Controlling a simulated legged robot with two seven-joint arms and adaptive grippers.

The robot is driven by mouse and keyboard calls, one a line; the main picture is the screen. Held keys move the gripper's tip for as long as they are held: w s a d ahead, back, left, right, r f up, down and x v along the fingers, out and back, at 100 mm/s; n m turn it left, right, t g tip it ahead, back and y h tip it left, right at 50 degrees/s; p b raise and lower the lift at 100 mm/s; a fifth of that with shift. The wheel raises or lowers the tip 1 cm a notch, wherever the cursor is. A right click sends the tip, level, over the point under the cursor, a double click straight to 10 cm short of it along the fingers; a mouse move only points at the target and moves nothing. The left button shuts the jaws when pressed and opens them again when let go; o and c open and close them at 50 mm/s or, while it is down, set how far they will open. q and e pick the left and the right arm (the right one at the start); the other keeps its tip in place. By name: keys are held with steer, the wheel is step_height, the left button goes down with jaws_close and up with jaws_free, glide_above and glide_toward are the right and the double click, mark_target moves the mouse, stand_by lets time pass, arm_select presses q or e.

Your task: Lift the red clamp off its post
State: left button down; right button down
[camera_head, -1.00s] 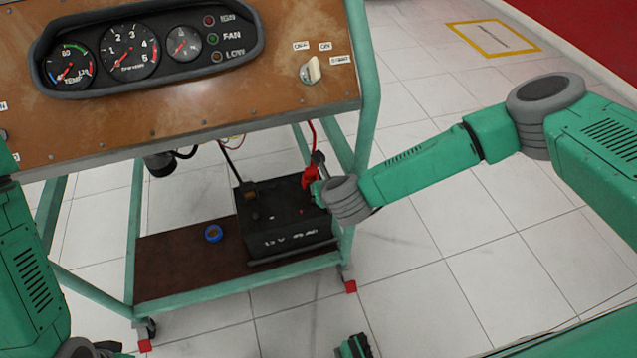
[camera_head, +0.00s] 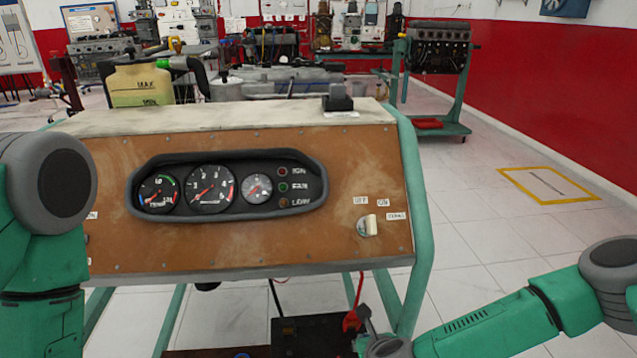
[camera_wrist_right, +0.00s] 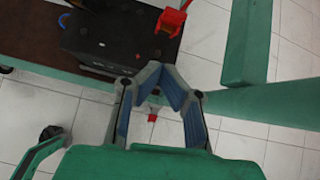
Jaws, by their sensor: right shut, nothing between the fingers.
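The red clamp (camera_head: 352,320) is at the right side of the black battery (camera_head: 312,333), with a red cable rising from it. In the right wrist view the clamp (camera_wrist_right: 171,21) shows beyond the fingertips, at the battery's (camera_wrist_right: 105,42) edge. Its post is hidden, so I cannot tell whether the clamp sits on it. My right gripper (camera_head: 366,318) is just right of the clamp in the head view. In the wrist view its fingers (camera_wrist_right: 163,76) are closed together at the tips and empty, apart from the clamp. My left gripper is out of view.
The brown dashboard panel (camera_head: 115,200) with gauges overhangs the battery. A green frame leg (camera_head: 412,205) stands close to my right gripper; a green bar (camera_wrist_right: 270,106) crosses right of the fingers. Tiled floor (camera_head: 480,255) lies open at right.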

steer(key=s+a+f+n+g+y, duration=0.2)
steer(key=s+n, duration=0.6)
steer(key=n, duration=0.1)
steer(key=s+a+f+n+g+y, duration=0.1)
steer(key=s+a+n+g, duration=0.1)
steer(key=s+n, duration=0.7)
steer(key=s+d+r+n+g+h, duration=0.1)
steer(key=s+d+n+g+h, duration=0.1)
steer(key=s+d+n, duration=0.4)
steer(key=s+d+r+n+g+h, duration=0.1)
steer(key=s+d+n+g, duration=0.1)
steer(key=s+d+n, duration=0.5)
steer(key=d+n, duration=0.3)
steer(key=d, duration=0.3)
steer(key=shift+n+h, duration=0.4)
